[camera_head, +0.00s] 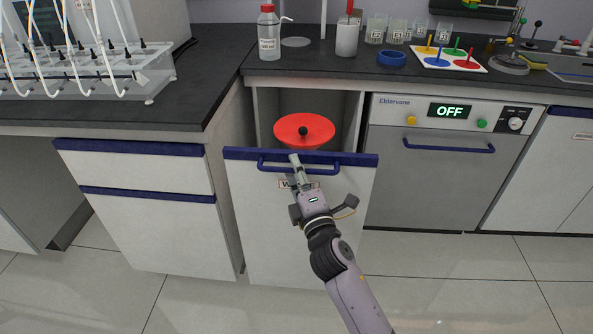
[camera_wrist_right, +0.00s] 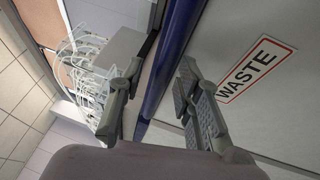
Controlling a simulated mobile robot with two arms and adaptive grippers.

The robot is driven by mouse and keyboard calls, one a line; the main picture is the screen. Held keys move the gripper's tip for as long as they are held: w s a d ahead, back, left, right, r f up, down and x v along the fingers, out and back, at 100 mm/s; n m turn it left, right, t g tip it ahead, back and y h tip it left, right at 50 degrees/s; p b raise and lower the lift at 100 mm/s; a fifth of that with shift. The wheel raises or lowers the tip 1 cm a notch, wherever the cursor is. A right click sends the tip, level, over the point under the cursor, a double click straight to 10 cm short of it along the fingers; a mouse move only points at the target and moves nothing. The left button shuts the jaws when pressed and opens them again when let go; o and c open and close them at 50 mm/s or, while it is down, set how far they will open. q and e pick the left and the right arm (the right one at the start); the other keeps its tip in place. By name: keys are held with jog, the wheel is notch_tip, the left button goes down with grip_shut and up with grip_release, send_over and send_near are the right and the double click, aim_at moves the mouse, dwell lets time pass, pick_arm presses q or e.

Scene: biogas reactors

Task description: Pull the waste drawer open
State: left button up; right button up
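The waste drawer (camera_head: 290,225) is a tall white front with a blue top edge and a blue bar handle (camera_head: 330,168). It stands pulled out from the counter, and a red funnel-shaped lid (camera_head: 303,128) with a black knob shows inside. My right gripper (camera_head: 297,163) is at the left part of the handle. In the right wrist view the blue handle (camera_wrist_right: 167,65) passes between the two fingers of my right gripper (camera_wrist_right: 160,85), which stand apart with gaps beside the bar. A red-framed WASTE label (camera_wrist_right: 257,70) is beside them. My left gripper is not in view.
A closed white drawer unit (camera_head: 135,200) stands left of the waste drawer. A dishwasher-like appliance (camera_head: 440,175) reading OFF stands to the right. The counter (camera_head: 215,60) above holds a bottle (camera_head: 268,35), beakers and a tube rack. The tiled floor in front is clear.

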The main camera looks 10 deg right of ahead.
jog(key=v, duration=1.2)
dwell(0.4)
